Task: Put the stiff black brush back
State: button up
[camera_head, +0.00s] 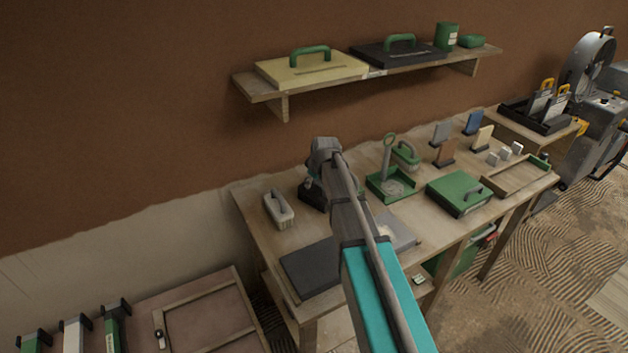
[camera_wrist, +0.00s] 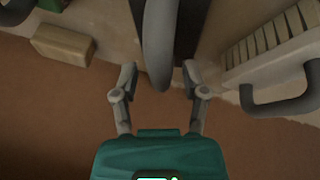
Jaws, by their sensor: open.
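The black brush (camera_head: 312,193) stands on the bench near the wall, partly hidden by my arm in the head view. In the wrist view its dark body (camera_wrist: 188,32) lies under a grey loop handle (camera_wrist: 160,45). My gripper (camera_wrist: 160,75) is open above it, with the fingers on either side of the end of the handle. I cannot tell whether they touch it. In the head view my gripper (camera_head: 318,170) is small and mostly hidden by the wrist.
A pale brush (camera_head: 278,209), also in the wrist view (camera_wrist: 270,45), stands close beside the black one. A wooden block (camera_wrist: 62,43) lies on the other side. A dark flat mat (camera_head: 308,268) lies at the front left; a green tray (camera_head: 378,193) is right. A shelf (camera_head: 250,88) hangs above.

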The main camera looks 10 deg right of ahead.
aim_at(320, 198)
jog(key=p+v, duration=1)
jog(key=v, duration=0.2)
jog(key=shift+p, duration=0.3)
dwell(0.7)
jog(key=s+f+m+g+h, duration=0.1)
jog(key=s+m+g, duration=0.3)
jog(key=s, duration=2.1)
jog(key=m, duration=0.4)
jog(key=shift+s+a+f+m+g, duration=0.15)
jog(key=shift+a+f+m+g, duration=0.15)
jog(key=shift+f, duration=0.1)
jog(key=shift+d, duration=0.1)
